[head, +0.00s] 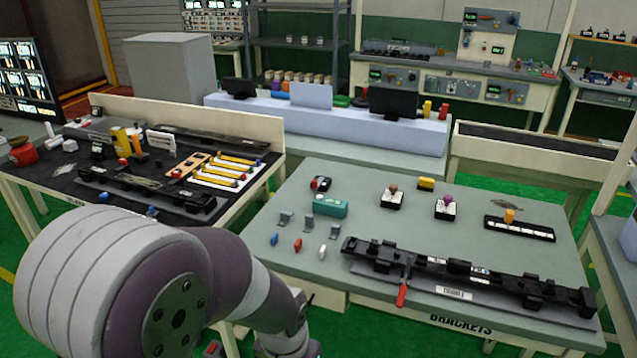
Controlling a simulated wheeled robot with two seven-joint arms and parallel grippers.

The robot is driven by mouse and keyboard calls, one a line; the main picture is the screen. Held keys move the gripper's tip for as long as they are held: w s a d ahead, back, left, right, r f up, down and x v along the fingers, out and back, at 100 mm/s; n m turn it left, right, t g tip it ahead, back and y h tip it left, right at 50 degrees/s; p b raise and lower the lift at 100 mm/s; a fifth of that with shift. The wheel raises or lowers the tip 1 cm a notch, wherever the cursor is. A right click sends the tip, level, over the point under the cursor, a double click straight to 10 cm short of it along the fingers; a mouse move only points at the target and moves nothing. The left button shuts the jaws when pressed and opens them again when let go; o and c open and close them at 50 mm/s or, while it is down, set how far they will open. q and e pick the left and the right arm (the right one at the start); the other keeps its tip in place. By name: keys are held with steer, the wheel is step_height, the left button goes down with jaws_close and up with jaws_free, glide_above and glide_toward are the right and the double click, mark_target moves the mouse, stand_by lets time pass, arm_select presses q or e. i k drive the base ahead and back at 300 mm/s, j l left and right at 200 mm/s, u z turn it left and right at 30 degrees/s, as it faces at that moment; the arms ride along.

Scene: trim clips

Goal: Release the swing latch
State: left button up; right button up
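A long black fixture bar (477,278) lies on a grey mat on the right-hand table, above the "BRACKETS" lettering. A red-handled lever (402,293) sits at the bar's front edge, left of its middle. It looks like the swing latch, and its handle points toward the front of the table. I cannot tell how it engages the bar. My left arm comes in from the lower left, in front of the tables and apart from the lever. Its gripper is outside the picture, past the bottom edge. My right arm and gripper are not in view.
The right-hand table (380,235) also holds a teal box (330,206), small grey brackets, coloured clips and a black strip (519,229). Its middle is mostly clear. The left table (120,215) carries another black bar and yellow-handled tools. Green floor shows between the tables.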

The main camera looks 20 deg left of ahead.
mark_target(316, 183)
steer(key=i+j+z, duration=0.4)
steer(key=i+j, duration=0.7)
